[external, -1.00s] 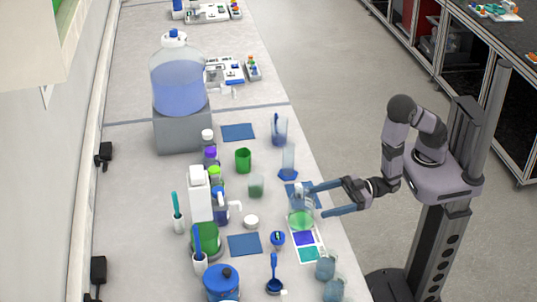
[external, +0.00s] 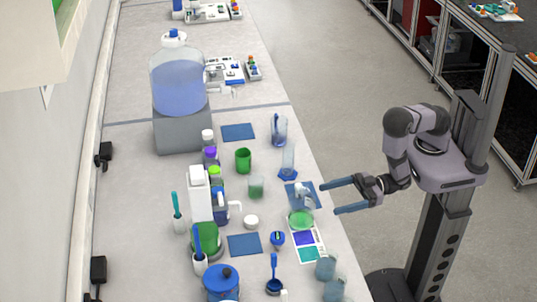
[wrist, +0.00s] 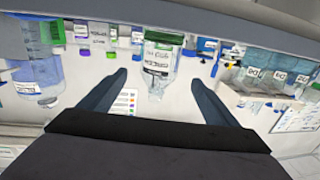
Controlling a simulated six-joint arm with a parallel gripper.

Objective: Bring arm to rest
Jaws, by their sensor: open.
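My gripper (external: 329,200) is open and empty. It hangs at the right edge of the bench, its two blue fingers pointing left. A clear vessel with green liquid (external: 300,219) stands on the bench just left of the fingertips, apart from them. In the wrist view, the fingers are spread wide, and a clear labelled vessel with a green band (wrist: 163,58) shows beyond and between them. Nothing is between the fingers in the external view.
Glass beakers (external: 326,267) stand at the front edge. A large blue carboy (external: 179,82) sits on a grey block. The floor (external: 335,110) right of the bench is clear.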

